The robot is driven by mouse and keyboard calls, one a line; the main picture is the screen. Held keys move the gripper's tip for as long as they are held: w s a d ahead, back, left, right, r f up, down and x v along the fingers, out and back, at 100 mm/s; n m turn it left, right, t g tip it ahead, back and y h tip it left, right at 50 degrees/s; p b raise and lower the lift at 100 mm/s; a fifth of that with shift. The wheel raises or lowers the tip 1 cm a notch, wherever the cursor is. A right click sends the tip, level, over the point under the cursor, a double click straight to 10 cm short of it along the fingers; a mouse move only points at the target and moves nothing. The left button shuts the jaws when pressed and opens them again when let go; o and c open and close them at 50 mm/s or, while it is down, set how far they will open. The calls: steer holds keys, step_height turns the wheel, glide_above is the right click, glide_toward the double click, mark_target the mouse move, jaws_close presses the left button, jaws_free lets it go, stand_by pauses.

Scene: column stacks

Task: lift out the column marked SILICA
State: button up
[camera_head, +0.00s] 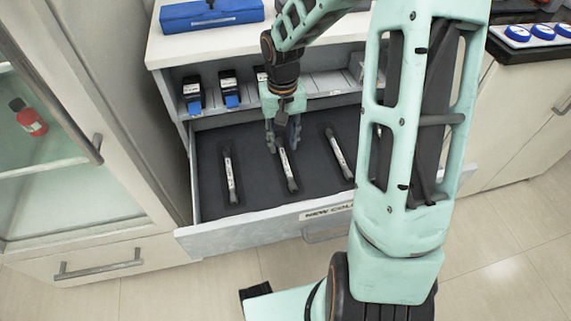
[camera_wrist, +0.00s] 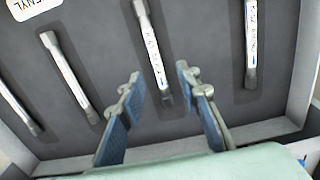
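Slim silver columns with white labels lie in an open drawer lined with dark grey. In the head view I see a left column (camera_head: 230,175), a middle column (camera_head: 288,172) and a right column (camera_head: 340,155). My gripper (camera_head: 283,147) is open over the far end of the middle column. In the wrist view the fingers (camera_wrist: 160,72) stand on either side of a labelled column (camera_wrist: 151,48), with nothing gripped. Other columns lie at its right (camera_wrist: 251,45) and left (camera_wrist: 68,72). The label print is too small to read surely, so I cannot tell which is SILICA.
The drawer front (camera_head: 255,226) has a tag partly reading "NEW COL". A shelf behind holds black and blue devices (camera_head: 229,88). A blue case (camera_head: 210,14) lies on the counter above. A glass-fronted cabinet (camera_head: 65,130) stands at left.

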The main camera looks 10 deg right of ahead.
mark_target(285, 161)
steer(key=f+b, duration=0.1)
steer(key=f, duration=0.1)
steer(key=f+b, duration=0.1)
steer(key=f, duration=0.2)
steer(key=f+b, duration=0.1)
steer(key=f, duration=0.1)
steer(key=shift+d+f, duration=0.3)
steer(key=shift+r, duration=0.1)
steer(key=shift+c, duration=0.2)
jaws_close()
